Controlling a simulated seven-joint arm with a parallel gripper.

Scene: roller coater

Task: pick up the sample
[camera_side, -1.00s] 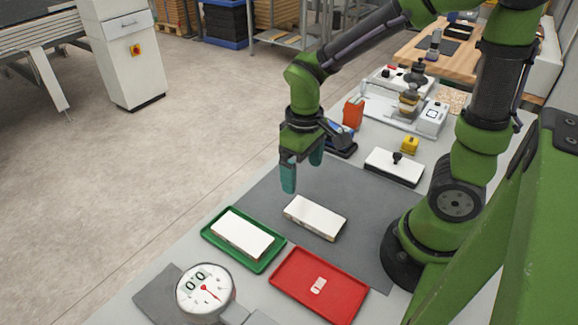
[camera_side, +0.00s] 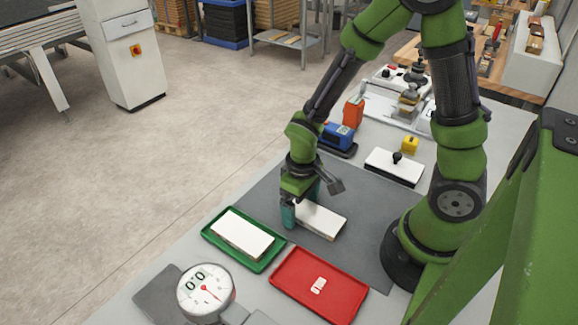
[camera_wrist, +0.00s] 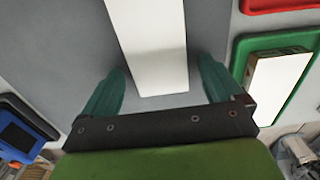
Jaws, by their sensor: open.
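The sample, a white-topped block (camera_side: 321,221), lies on the dark grey mat in the side view; its left end is partly hidden by my gripper. In the wrist view the sample (camera_wrist: 152,45) runs up the picture, and its near end lies between my finger lines. My gripper (camera_side: 302,207) is low at the sample's left end. Its teal fingers (camera_wrist: 160,92) are spread, one on either side of the block, with gaps showing. A second white-topped block (camera_side: 242,234) lies in the green tray (camera_side: 273,262).
The red tray (camera_side: 337,314) with a small white label is in front of the sample. A dial gauge (camera_side: 205,292) stands at the front left. A white block with a black knob (camera_side: 394,166) and a blue device (camera_side: 337,137) are behind. The mat (camera_side: 350,184) is clear around the sample.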

